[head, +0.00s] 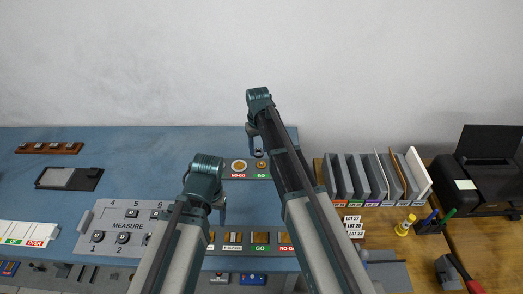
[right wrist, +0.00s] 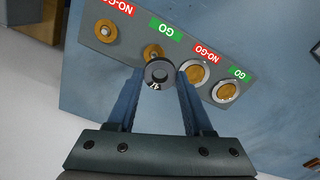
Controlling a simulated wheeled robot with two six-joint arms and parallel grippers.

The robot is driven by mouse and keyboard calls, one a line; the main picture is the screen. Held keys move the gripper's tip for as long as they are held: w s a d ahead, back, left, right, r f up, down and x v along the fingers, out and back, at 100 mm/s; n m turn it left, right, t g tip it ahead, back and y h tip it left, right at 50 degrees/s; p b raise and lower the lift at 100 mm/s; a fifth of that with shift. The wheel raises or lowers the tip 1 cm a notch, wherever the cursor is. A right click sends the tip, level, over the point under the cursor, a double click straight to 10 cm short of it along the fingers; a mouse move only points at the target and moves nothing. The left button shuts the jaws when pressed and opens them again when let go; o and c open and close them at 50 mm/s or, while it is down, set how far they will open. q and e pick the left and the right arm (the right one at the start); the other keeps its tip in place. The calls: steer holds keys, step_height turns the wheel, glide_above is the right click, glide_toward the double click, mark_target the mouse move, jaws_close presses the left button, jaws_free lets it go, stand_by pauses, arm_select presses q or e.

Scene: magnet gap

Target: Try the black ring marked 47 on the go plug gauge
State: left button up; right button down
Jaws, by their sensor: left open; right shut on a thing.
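My right gripper (right wrist: 158,76) is shut on a small black ring (right wrist: 168,73) with a white mark that looks like 47 upside down. The ring sits between the fingertips, its hole facing the wrist camera. The brass go plug (right wrist: 151,50) shows just beyond the ring's upper edge in the right wrist view, beside the green GO label. The ring overlaps it in the picture; I cannot tell whether they touch. In the head view my right gripper (head: 258,154) is over the gauge board (head: 249,176). My left gripper (head: 222,213) is open, over the table nearer the front; its fingertips are partly hidden.
A brass no-go plug (right wrist: 105,31) and two brass pieces in silver rings stand on the same board. A measure panel (head: 127,226) lies to the left. A file rack (head: 362,178) and a black printer (head: 487,170) are at the right.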

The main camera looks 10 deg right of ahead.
mark_target(261, 164)
steer(key=shift+d+f, duration=0.1)
steer(key=shift+d, duration=0.5)
arm_select(q)
steer(key=shift+f, duration=0.2)
arm_select(e)
steer(key=shift+f, duration=0.1)
arm_select(q)
steer(key=shift+f+b, duration=2.7)
steer(key=shift+b, duration=0.15)
arm_select(e)
steer(key=shift+f, duration=2.7)
arm_select(q)
steer(key=shift+f, duration=0.2)
arm_select(e)
steer(key=shift+f, duration=0.2)
steer(key=shift+c, duration=1.1)
jaws_free()
steer(key=c, duration=0.5)
arm_select(q)
steer(key=shift+r, duration=0.1)
arm_select(e)
steer(key=shift+r, duration=0.1)
